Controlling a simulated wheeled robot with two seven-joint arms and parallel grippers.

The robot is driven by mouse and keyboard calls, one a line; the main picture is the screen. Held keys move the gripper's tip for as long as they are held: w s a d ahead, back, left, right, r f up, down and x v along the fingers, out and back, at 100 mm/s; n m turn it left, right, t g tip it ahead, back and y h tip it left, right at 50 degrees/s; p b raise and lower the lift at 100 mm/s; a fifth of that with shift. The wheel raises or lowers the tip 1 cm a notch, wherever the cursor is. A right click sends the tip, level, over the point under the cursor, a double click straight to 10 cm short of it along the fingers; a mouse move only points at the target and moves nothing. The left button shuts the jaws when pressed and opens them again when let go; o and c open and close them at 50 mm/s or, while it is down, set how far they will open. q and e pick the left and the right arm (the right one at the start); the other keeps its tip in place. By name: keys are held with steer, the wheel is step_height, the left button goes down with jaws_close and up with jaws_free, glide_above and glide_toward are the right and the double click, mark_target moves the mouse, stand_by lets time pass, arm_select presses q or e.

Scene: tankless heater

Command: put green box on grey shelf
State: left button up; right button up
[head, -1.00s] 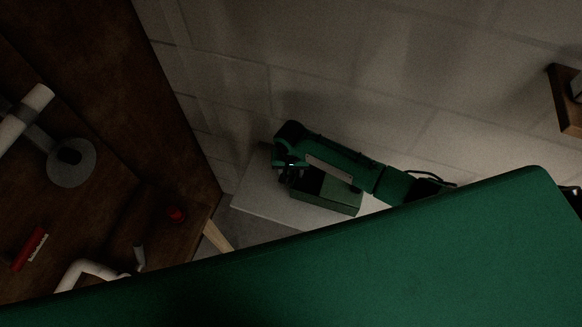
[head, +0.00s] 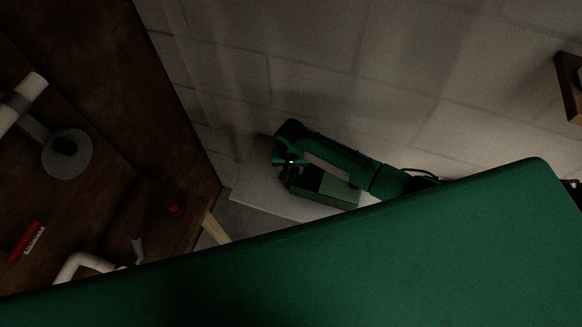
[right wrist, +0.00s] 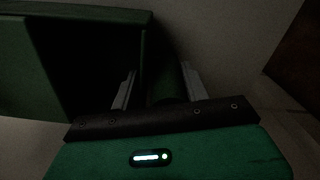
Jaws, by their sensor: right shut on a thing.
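The green box (head: 328,195) is open-topped and lies beside my right arm in the head view. In the right wrist view the green box (right wrist: 75,18) fills the upper left, with a dark inside. My right gripper (head: 288,176) is shut on the box; its two fingers also show in the right wrist view (right wrist: 158,92), though the grip itself is dark. The pale grey shelf (head: 256,194) lies below the box in the picture, partly hidden by the box and my green body. I cannot tell whether the box touches it. My left gripper is not in view.
A brown wooden table (head: 110,200) at left holds a grey round-based thing (head: 68,155), a red thing (head: 27,242) and a white bent pipe (head: 85,262). A tiled wall (head: 400,80) stands behind. A wooden piece (head: 571,90) is at the right edge.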

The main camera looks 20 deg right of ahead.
steer(key=shift+f, duration=0.4)
steer(key=o, duration=1.3)
steer(key=shift+c, duration=0.2)
step_height(320, 180, up, 14)
steer(key=b, duration=0.3)
steer(key=shift+f, duration=0.1)
